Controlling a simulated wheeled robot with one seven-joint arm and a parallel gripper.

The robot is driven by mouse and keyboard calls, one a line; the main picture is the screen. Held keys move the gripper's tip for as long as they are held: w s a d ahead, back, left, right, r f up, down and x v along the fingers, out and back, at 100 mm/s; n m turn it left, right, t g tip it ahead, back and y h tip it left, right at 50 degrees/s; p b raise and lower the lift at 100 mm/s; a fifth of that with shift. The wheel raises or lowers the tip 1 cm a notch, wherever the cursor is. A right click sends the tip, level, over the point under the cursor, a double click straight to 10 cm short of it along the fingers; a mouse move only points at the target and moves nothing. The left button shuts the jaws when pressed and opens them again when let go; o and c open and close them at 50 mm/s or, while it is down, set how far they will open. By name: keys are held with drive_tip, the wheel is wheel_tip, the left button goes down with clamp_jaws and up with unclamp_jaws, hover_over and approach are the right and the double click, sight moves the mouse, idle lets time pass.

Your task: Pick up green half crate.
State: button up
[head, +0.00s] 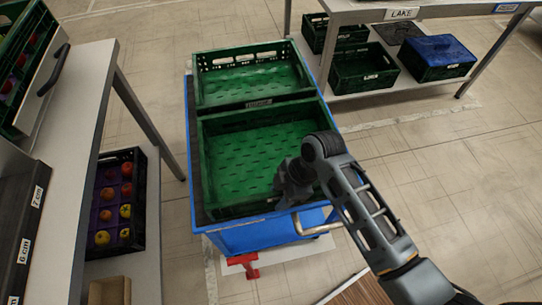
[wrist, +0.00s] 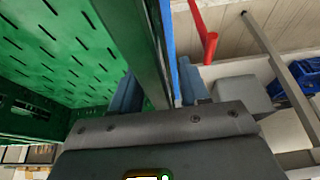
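Two green crates lie side by side on a blue cart (head: 265,236). The far one (head: 204,92) and the near one (head: 206,160) are empty, with slotted floors; I cannot tell which is the half crate meant. A gap shows between the wall and the right finger. The fingertips are partly hidden by the wall and gripper body.
At the left stands a table (head: 85,110) with a black crate of fruit (head: 140,195) beneath it. A shelf at the upper right holds green crates (head: 362,85) and a blue-lidded crate (head: 440,70). The cart has a metal handle (head: 320,230) near my arm. Floor on the right is clear.

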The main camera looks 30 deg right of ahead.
clamp_jaws()
drive_tip(key=shift+w+r, duration=0.1)
drive_tip(key=shift+r, duration=0.1)
idle(0.6)
